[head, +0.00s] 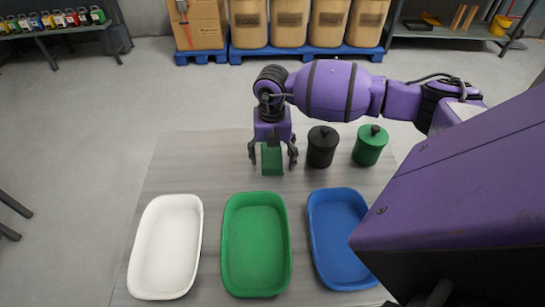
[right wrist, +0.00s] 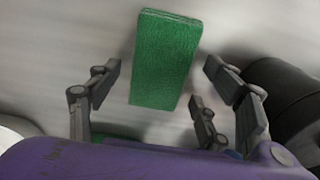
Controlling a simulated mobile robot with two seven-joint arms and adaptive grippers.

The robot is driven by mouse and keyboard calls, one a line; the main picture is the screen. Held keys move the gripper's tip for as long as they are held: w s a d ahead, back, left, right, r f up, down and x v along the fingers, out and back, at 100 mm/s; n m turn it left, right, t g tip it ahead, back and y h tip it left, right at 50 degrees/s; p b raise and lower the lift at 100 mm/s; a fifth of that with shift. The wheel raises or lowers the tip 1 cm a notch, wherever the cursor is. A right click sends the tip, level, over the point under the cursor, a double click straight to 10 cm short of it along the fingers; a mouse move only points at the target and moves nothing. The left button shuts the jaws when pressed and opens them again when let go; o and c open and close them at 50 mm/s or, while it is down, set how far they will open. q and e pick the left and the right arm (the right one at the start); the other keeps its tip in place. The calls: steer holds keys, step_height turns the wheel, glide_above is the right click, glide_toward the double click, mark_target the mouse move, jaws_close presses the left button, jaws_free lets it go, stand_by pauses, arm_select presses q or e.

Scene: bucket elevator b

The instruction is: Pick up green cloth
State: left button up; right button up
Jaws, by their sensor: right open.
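The green cloth (head: 271,160) is a small folded rectangle on the grey table, behind the green tray. It also shows in the right wrist view (right wrist: 165,60), lying between the spread fingers. My right gripper (head: 272,163) points down over the cloth with its fingers open on either side. In the right wrist view my right gripper (right wrist: 158,90) shows a gap between each side and the cloth, and it holds nothing. My left gripper is not in view.
A black lidded jar (head: 321,148) stands close right of the gripper, with a green lidded jar (head: 369,147) beyond it. White (head: 152,290), green (head: 230,283) and blue (head: 322,272) trays line the front. The table left of the gripper is clear.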

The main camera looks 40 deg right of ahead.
steer(key=c, duration=1.2)
steer(key=shift+r, duration=0.15)
